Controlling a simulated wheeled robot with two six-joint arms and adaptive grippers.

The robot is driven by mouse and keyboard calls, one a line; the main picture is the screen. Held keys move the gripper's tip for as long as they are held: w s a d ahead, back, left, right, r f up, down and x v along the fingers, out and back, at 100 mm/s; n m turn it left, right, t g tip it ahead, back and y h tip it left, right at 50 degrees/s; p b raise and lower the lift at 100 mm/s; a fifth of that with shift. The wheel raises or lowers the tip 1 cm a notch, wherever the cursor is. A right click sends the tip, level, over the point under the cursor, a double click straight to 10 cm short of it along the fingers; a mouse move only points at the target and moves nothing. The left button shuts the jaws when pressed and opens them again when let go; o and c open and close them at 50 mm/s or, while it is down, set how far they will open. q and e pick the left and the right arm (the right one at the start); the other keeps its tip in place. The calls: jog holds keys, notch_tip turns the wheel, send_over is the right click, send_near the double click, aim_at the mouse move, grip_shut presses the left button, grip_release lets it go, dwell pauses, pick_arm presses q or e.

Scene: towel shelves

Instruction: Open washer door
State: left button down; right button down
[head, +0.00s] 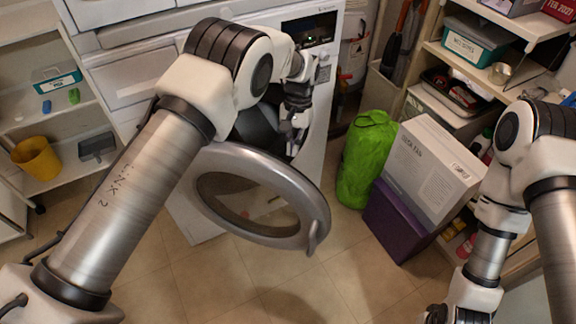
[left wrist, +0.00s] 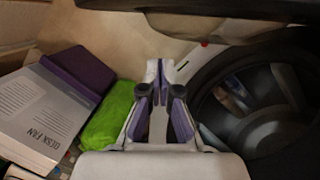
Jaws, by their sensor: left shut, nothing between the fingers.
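The white washer (head: 318,93) stands at the back centre. Its round grey door (head: 292,182) is swung open toward me and to the left, with a handle bump (head: 312,237) on its free edge. My left gripper (head: 291,150) is behind the door's upper right rim, in front of the washer. In the left wrist view my left gripper (left wrist: 159,66) is shut and empty, pointing away beside the dark round washer opening (left wrist: 262,100). My right arm is at the right, and its gripper (head: 455,318) is cut off by the bottom edge.
A green bag (head: 367,160), a white fan box (head: 432,165) and a purple box (head: 396,222) stand right of the washer. Shelves (head: 70,95) with a yellow bucket (head: 36,157) are at the left. The tiled floor in front is clear.

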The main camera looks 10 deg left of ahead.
aim_at(286, 168)
pick_arm(q)
jog(key=s+f, duration=0.2)
jog(key=s, duration=0.1)
jog(key=s+f, duration=0.1)
jog(key=shift+s+a+p, duration=0.3)
jog(key=shift+a+p, duration=0.05)
jog(key=shift+p, duration=0.05)
jog(key=shift+s, duration=0.2)
jog(key=shift+w+f, duration=0.1)
